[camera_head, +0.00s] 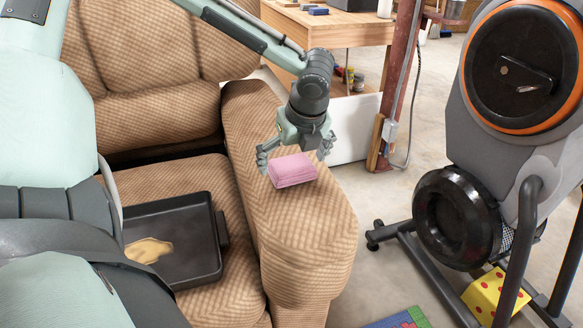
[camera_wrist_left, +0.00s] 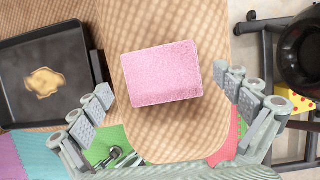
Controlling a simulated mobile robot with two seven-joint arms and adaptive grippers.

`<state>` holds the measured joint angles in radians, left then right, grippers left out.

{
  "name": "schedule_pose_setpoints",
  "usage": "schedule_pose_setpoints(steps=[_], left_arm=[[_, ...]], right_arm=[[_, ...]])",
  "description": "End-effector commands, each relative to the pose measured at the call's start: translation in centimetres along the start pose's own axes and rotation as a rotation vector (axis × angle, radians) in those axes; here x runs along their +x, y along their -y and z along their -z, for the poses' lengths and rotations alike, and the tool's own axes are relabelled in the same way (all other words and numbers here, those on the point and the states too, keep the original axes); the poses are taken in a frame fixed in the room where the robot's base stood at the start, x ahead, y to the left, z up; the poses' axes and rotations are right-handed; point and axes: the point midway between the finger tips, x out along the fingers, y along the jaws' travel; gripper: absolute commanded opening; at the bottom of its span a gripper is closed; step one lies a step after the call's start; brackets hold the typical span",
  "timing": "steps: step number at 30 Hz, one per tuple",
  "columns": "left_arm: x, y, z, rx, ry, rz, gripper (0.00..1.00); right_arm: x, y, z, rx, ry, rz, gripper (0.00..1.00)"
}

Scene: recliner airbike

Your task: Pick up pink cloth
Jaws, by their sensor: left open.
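The pink cloth (camera_head: 292,170) is a folded, fuzzy block lying on the recliner's armrest (camera_head: 310,225). My left gripper (camera_head: 296,158) is open above the cloth in the head view, with a finger on either side of it. In the left wrist view the cloth (camera_wrist_left: 163,73) lies between and beyond the two spread fingers (camera_wrist_left: 165,100), and neither finger visibly touches it. The exact height of the gripper above the cloth is hard to tell. My right gripper is not in view.
A black tray (camera_head: 205,281) with a tan spill sits on the recliner seat, left of the armrest. An exercise bike (camera_head: 455,215) stands on the right. A wooden workbench (camera_head: 335,35) and a reddish post (camera_head: 402,80) are behind. A yellow spotted block (camera_head: 488,295) lies by the bike.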

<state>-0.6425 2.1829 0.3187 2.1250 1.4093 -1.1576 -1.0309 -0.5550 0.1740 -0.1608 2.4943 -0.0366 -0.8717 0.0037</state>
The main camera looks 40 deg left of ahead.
Motion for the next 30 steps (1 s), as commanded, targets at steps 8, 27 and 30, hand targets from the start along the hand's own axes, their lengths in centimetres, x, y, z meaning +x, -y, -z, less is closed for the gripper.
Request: schedule_pose_setpoints(steps=[8, 27, 30], left_arm=[[0.32, 0.03, -0.04, 0.0, 0.0, 0.001, 1.0], [0.24, 0.02, -0.06, 0.0, 0.001, 0.001, 0.55], [-0.02, 0.04, -0.18, 0.0, 0.001, 0.001, 0.55]], right_arm=[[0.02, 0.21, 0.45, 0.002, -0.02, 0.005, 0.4], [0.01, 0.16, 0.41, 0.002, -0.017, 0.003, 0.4], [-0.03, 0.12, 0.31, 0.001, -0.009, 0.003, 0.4]])
